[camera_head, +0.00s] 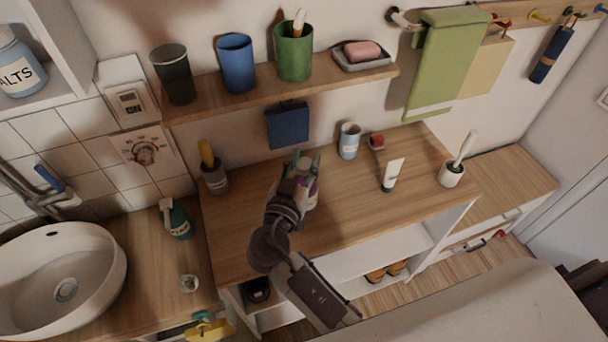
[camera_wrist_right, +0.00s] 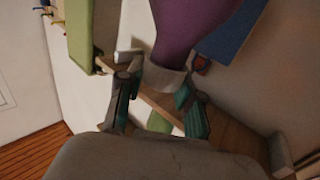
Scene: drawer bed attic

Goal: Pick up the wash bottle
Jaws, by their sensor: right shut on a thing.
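The wash bottle shows in the right wrist view as a purple body (camera_wrist_right: 188,32) with a pale band, between the teal-padded fingers of my right gripper (camera_wrist_right: 163,92). In the head view my right gripper (camera_head: 303,172) is over the wooden counter, shut on the bottle. Only a pale top and a bit of purple (camera_head: 313,187) show there; the gripper hides most of it. I cannot tell whether its base touches the counter. My left gripper is not in view.
On the counter (camera_head: 345,205) stand a blue cup (camera_head: 349,141), a white tube (camera_head: 393,175) and a brush in a pot (camera_head: 452,173). A wall shelf (camera_head: 205,103) with cups runs behind. A sink (camera_head: 60,280) and green pump bottle (camera_head: 176,219) are left. The counter's right part has free room.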

